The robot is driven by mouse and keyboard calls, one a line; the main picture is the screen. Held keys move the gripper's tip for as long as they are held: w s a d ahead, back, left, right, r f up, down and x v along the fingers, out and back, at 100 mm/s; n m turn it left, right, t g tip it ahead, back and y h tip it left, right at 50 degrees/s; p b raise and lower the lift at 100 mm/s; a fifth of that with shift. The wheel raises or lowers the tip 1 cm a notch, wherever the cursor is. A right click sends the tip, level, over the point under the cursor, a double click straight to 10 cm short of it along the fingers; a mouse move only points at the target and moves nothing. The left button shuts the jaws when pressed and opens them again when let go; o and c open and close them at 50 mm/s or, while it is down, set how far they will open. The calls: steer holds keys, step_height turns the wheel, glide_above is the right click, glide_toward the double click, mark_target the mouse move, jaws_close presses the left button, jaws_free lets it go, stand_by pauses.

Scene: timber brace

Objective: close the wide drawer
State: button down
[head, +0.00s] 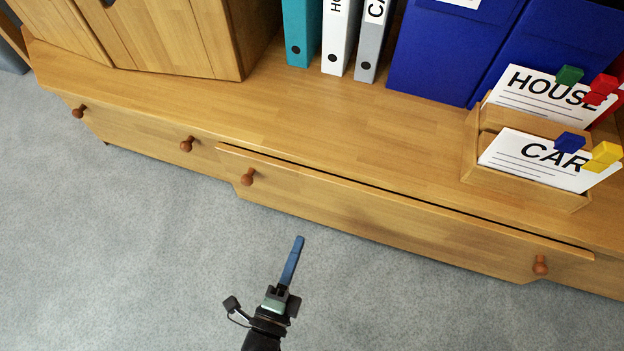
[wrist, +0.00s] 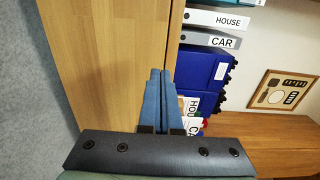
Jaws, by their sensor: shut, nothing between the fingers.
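The wide drawer (head: 390,215) is in the front of the low wooden cabinet, at centre right in the head view. It stands slightly open, with a dark gap along its top edge. It has two round brown knobs, a left knob (head: 247,176) and a right knob (head: 540,265). My gripper (head: 299,239) is over the floor in front of the drawer, apart from it in the head view, right of the left knob. Its blue fingers are together and empty. In the wrist view my gripper (wrist: 159,72) shows shut against a wooden panel; I cannot tell whether it touches.
A narrower drawer (head: 140,135) on the left looks shut. On the cabinet top stand binders (head: 340,35), blue boxes (head: 440,50) and a wooden card tray (head: 525,190) with cards and coloured clips. The grey floor (head: 130,260) in front is clear.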

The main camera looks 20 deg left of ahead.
mark_target(322, 182)
steer(key=w+b, duration=0.4)
steer(key=w, duration=0.8)
steer(key=shift+w+b, duration=0.35)
steer(key=shift+b, duration=0.05)
steer(key=shift+w, duration=0.15)
